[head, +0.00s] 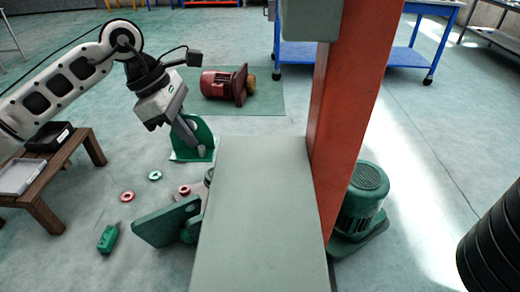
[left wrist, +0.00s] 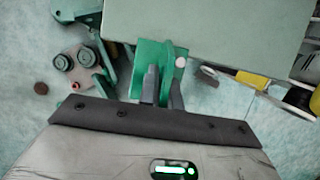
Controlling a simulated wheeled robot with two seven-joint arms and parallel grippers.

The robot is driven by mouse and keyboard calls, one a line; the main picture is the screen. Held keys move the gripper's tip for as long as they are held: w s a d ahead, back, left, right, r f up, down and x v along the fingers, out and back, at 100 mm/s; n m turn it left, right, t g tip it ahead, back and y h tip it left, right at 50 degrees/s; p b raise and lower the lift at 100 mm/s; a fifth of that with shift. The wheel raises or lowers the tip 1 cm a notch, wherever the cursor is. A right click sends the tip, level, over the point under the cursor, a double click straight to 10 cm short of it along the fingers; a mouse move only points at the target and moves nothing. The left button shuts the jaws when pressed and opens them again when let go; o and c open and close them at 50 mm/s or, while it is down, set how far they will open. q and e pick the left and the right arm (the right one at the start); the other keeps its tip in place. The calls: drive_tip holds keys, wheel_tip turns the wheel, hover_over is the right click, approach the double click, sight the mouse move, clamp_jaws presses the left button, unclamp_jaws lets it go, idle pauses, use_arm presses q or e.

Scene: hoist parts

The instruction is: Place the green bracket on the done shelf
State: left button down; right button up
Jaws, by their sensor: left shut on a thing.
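The green bracket (head: 205,134) is left of centre in the head view, with an upright plate and a flat base. My left gripper (head: 187,132) is shut on the bracket's upright part. The bracket appears close to the floor; I cannot tell whether its base touches it. In the left wrist view the bracket (left wrist: 148,56) lies between and beyond the fingers (left wrist: 162,92), which hide part of it. No shelf marked as done can be made out. My right gripper is not in view.
A wooden bench (head: 41,208) with a grey tray (head: 18,177) and a black tray stands at the left. A red motor (head: 219,85) lies on a mat behind the bracket. A blue table (head: 300,54) stands behind.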

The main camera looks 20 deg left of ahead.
use_arm(q)
drive_tip(key=w+d, duration=0.1)
drive_tip(key=d, duration=0.3)
drive_tip(key=w+d+p, duration=0.1)
drive_tip(key=d, duration=0.3)
drive_tip(key=w+d, duration=0.1)
drive_tip(key=d, duration=0.3)
drive_tip(key=shift+w+d+r+p, duration=0.1)
drive_tip(key=shift+w+p, duration=0.2)
drive_tip(key=shift+p, duration=0.05)
drive_tip(key=shift+d, duration=0.15)
wheel_tip(320, 180, down, 4)
drive_tip(key=shift+r, duration=0.2)
